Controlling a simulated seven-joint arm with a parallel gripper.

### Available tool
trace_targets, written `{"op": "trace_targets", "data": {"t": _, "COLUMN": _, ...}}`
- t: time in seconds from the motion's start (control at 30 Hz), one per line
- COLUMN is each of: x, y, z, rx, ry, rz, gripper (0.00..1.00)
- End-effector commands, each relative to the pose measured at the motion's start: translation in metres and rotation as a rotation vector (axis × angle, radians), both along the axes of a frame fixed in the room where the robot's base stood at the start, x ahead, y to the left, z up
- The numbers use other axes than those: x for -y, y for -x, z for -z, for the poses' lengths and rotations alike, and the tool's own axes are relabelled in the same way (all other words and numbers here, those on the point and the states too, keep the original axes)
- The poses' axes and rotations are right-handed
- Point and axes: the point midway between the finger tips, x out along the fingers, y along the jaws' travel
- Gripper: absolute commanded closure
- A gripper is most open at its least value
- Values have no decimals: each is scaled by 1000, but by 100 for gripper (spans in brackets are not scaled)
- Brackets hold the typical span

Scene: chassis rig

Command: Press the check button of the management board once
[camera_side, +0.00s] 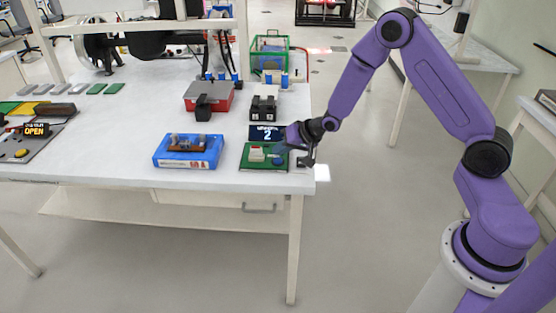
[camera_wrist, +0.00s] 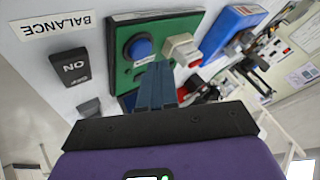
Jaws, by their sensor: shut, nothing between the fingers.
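The management board, a green panel (camera_side: 248,166), lies at the table's front right corner; it also shows in the wrist view (camera_wrist: 124,74). A round blue button (camera_wrist: 140,46) sits on it with a small label too blurred to read. My gripper (camera_wrist: 158,66) is shut and empty. Its fingertips are over the board, close to the button's lower right in the wrist view; I cannot tell whether they touch. In the side view my gripper (camera_side: 286,148) is low over the board's right part.
A dark display (camera_side: 265,133) reading 2 stands behind the board. A black switch (camera_wrist: 74,67) marked ON and a BALANCE label (camera_wrist: 54,25) are beside it. A red-grey box (camera_side: 208,96) is farther back.

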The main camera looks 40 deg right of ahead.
Motion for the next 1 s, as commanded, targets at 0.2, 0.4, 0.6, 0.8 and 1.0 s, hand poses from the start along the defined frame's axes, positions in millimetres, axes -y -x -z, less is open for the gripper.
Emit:
{"op": "trace_targets", "data": {"t": 0.2, "x": 0, "y": 0, "z": 0, "rx": 0, "ry": 0, "rz": 0, "gripper": 100}}
{"op": "trace_targets", "data": {"t": 0.4, "x": 0, "y": 0, "z": 0, "rx": 0, "ry": 0, "rz": 0, "gripper": 100}}
{"op": "trace_targets", "data": {"t": 0.6, "x": 0, "y": 0, "z": 3, "rx": -1, "ry": 0, "rz": 0, "gripper": 100}}
{"op": "trace_targets", "data": {"t": 0.8, "x": 0, "y": 0, "z": 9, "rx": 0, "ry": 0, "rz": 0, "gripper": 100}}
{"op": "trace_targets", "data": {"t": 1.0, "x": 0, "y": 0, "z": 9, "rx": 0, "ry": 0, "rz": 0, "gripper": 100}}
